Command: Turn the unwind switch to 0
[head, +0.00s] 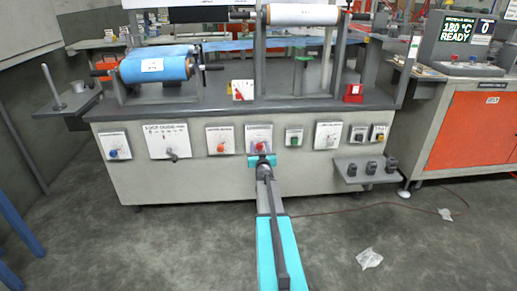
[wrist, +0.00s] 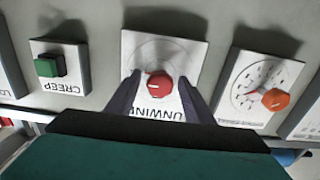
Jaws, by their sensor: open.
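The unwind switch is a red knob (wrist: 159,85) on a white plate (wrist: 178,55) fixed to the front of the grey machine. The plate's lettering appears upside down in the wrist view, where "UNWIN" can be read. My gripper (wrist: 160,78) is open, with one dark finger on each side of the red knob; I cannot tell whether they touch it. In the head view the red knob (head: 261,146) shows just above my gripper (head: 263,160). The knob's setting and the 0 mark cannot be made out.
A green CREEP button (wrist: 48,66) and an orange knob with a dial (wrist: 275,99) flank the unwind plate. More control plates line the panel. A small shelf (head: 366,174) with several dark items juts out to the right. The floor in front is mostly clear, with plastic scraps (head: 369,258).

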